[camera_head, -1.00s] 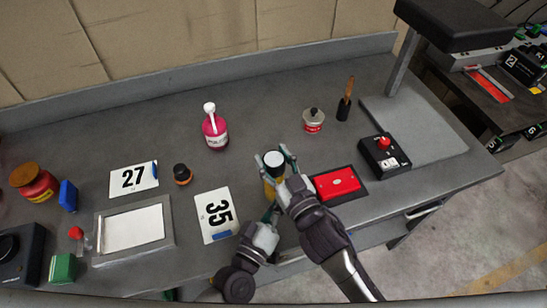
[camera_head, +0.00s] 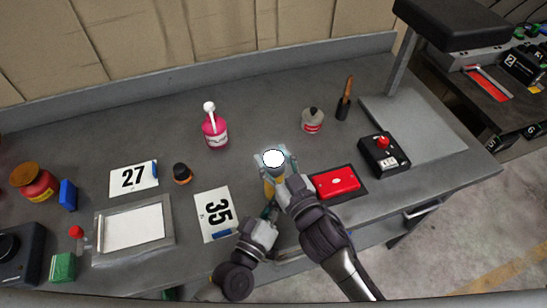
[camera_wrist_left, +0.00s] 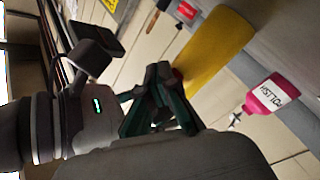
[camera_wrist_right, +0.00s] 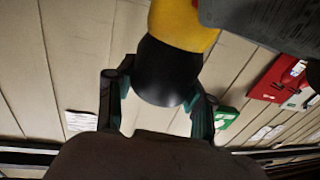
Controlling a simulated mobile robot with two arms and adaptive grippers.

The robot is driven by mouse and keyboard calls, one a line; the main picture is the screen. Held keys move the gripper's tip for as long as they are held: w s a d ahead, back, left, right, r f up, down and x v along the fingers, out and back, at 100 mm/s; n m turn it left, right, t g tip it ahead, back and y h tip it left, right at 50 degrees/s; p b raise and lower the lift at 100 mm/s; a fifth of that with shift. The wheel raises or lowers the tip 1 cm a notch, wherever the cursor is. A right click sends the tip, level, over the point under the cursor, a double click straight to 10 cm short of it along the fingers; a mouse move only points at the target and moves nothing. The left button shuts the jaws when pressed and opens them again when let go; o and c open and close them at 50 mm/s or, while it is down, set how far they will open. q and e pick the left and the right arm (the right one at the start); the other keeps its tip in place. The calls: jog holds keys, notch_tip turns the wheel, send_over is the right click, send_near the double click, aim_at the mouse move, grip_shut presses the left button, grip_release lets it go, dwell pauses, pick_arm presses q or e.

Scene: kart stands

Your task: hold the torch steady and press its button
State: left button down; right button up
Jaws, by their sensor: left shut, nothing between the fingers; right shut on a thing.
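The torch has a yellow body (camera_head: 269,188) and a round lens (camera_head: 273,159) that shines bright white, with a pale glow around it. It stands upright at the front of the bench, lens up. My right gripper (camera_head: 276,168) is shut on the torch's head; the right wrist view shows its fingers on both sides of the black head (camera_wrist_right: 165,72). My left gripper (camera_head: 270,207) is shut and empty, low beside the torch. In the left wrist view its fingertips (camera_wrist_left: 165,78) are against or very near the yellow body (camera_wrist_left: 212,52). They hide the button.
A red box (camera_head: 336,182) lies just right of the torch. A card marked 35 (camera_head: 216,213) lies to the left.

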pick_arm(q)
jog(key=shift+s+f, duration=0.1)
pick_arm(e)
jog(key=shift+w, duration=0.15)
pick_arm(q)
jog(key=shift+s+d, duration=0.3)
jog(key=shift+s, duration=0.7)
jog(key=shift+s+d, duration=0.35)
jog(key=shift+s, duration=0.65)
jog(key=shift+s+d, duration=0.3)
jog(key=shift+s, duration=0.7)
pick_arm(e)
jog(key=shift+f, duration=0.1)
jog(key=o, duration=1.4)
jog(key=shift+o, duration=0.2)
